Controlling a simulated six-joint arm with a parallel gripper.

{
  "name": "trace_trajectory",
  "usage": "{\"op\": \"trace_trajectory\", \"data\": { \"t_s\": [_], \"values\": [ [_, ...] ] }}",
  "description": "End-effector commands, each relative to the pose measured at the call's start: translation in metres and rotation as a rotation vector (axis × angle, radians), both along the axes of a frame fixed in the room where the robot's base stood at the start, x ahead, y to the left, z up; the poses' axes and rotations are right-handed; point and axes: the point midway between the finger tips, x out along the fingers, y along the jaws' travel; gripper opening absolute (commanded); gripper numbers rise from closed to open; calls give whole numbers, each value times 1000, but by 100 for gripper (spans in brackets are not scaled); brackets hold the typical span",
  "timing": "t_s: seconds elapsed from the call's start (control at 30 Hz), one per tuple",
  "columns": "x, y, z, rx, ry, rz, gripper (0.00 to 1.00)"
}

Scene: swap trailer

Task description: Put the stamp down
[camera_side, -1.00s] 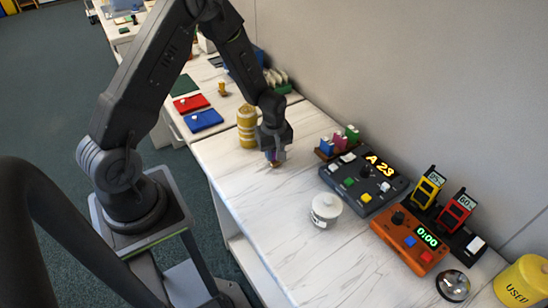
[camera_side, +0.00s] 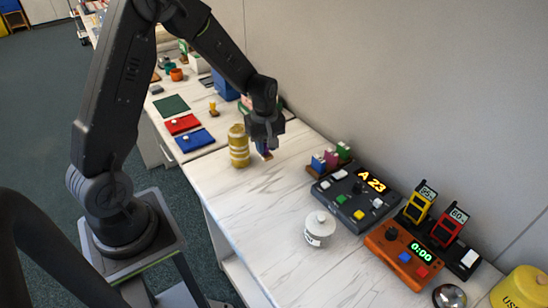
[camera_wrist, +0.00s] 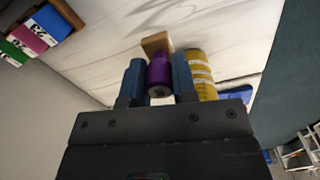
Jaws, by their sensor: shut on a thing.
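The stamp has a purple handle (camera_wrist: 159,73) and a wooden base (camera_wrist: 157,43). My gripper (camera_wrist: 159,84) is shut on the handle, with one blue fingertip on each side, and the base sticks out beyond the fingertips. In the side view my gripper (camera_side: 265,145) points down at the white table beside the yellow striped canister (camera_side: 238,148), just right of it. The stamp's base (camera_side: 267,156) shows small below the fingers, at or close to the table top. I cannot tell whether it touches.
A wooden rack with several coloured blocks (camera_side: 331,158), a grey console (camera_side: 355,198), a white lidded jar (camera_side: 320,229) and an orange timer box (camera_side: 403,257) stand to the right. Blue (camera_side: 196,140), red (camera_side: 182,124) and green (camera_side: 171,105) pads lie behind. The table's front left is clear.

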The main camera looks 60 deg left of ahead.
Motion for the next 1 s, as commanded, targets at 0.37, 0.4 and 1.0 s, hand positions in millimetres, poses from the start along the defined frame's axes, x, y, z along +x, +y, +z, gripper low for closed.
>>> {"op": "trace_trajectory", "data": {
  "t_s": [0.37, 0.4, 1.0],
  "values": [
    [59, 97, 12, 2, 0, 37, 2],
    [63, 107, 13, 3, -1, 39, 2],
    [126, 84, -29, 1, 3, 40, 2]
  ]
}}
